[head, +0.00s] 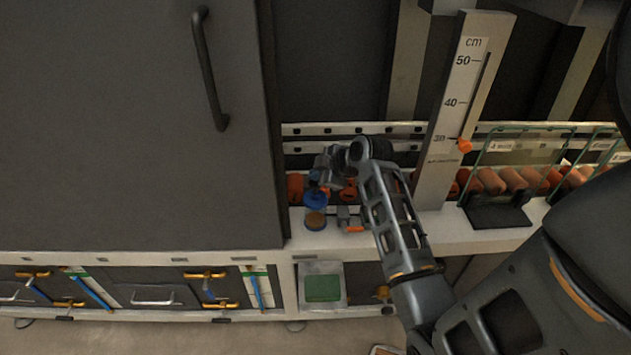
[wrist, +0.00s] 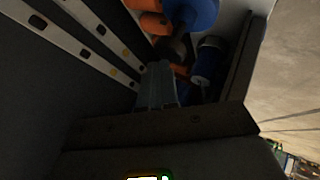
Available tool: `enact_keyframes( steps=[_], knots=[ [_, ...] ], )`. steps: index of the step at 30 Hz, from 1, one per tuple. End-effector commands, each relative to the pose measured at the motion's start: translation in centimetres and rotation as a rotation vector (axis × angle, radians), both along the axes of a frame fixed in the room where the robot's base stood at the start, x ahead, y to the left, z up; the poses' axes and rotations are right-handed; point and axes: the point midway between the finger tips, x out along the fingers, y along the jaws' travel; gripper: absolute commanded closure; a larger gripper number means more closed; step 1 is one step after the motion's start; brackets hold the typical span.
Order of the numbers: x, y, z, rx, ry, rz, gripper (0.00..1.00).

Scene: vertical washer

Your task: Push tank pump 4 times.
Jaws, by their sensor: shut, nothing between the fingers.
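A blue round part (head: 316,197), which looks like the tank pump's top, is on the white ledge beside the dark cabinet. It also shows at the top of the wrist view (wrist: 196,12), with a dark rounded piece below it. A tan-topped blue can (head: 316,220) stands just in front of it. A blue cylinder (wrist: 207,62) shows to the right in the wrist view. My gripper (head: 325,172) is shut and empty, just above and behind the blue part. Its fingers (wrist: 157,80) appear close to the dark piece; I cannot tell if they touch.
The tall dark cabinet (head: 130,120) stands close on the left. A height scale (head: 457,110) and a wire rack (head: 510,165) with orange cylinders are on the right. More orange cylinders lie behind my gripper. A green-topped box (head: 322,287) is below the ledge.

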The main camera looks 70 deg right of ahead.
Motion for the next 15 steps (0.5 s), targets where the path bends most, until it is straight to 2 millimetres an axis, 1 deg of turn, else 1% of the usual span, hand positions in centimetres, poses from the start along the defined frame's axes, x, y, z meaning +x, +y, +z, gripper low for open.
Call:
enact_keyframes(
  steps=[15],
  knots=[
    [-0.02,0.02,-0.69,0.001,0.001,0.0,1.0]
  ],
)
